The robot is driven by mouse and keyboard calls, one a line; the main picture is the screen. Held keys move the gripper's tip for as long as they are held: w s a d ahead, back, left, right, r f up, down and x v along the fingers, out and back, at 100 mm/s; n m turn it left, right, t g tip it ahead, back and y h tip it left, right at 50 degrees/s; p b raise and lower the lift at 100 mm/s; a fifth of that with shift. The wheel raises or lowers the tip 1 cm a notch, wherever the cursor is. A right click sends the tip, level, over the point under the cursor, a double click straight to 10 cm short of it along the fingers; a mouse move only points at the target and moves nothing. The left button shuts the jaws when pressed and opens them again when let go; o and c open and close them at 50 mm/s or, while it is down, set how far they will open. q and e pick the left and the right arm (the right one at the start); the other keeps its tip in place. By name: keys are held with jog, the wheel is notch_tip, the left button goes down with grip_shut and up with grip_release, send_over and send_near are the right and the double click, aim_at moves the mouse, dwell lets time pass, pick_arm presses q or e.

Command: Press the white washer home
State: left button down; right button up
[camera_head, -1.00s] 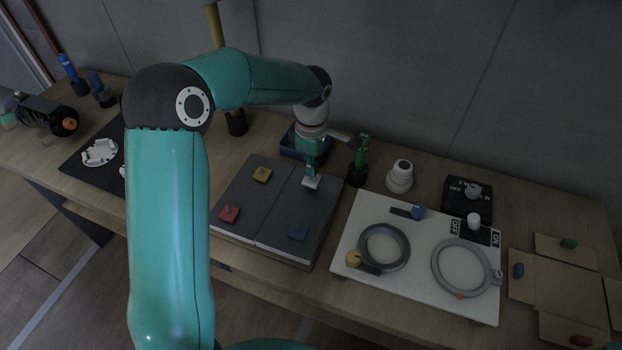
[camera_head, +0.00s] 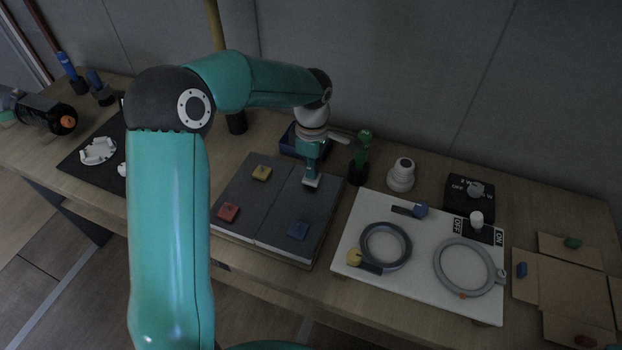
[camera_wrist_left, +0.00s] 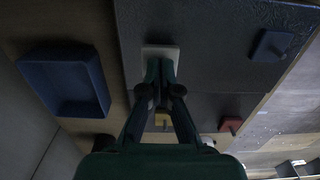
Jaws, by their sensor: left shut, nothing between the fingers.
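The white washer (camera_head: 311,183) is a small pale square piece on the dark grey panel (camera_head: 277,205). In the left wrist view the washer (camera_wrist_left: 160,51) shows just past my fingertips, partly covered by them. My left gripper (camera_head: 311,178) points down at it, shut with nothing between its fingers. In the left wrist view the closed fingertips (camera_wrist_left: 160,66) overlap the washer's near edge and seem to touch it. I cannot tell how deep the washer sits. My right gripper is not in view.
Yellow (camera_head: 261,173), red (camera_head: 228,212) and blue (camera_head: 298,230) pieces sit on the panel. A blue tray (camera_head: 290,141) stands behind it, with a green-topped item (camera_head: 361,158) nearby. A white board (camera_head: 417,238) with rings lies right, then an open cardboard box (camera_head: 572,292).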

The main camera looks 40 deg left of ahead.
pick_arm(q)
jog(key=shift+f+b, duration=1)
jog(key=shift+f, duration=0.3)
jog(key=shift+r+p, duration=2.75)
jog(key=shift+r, duration=1.3)
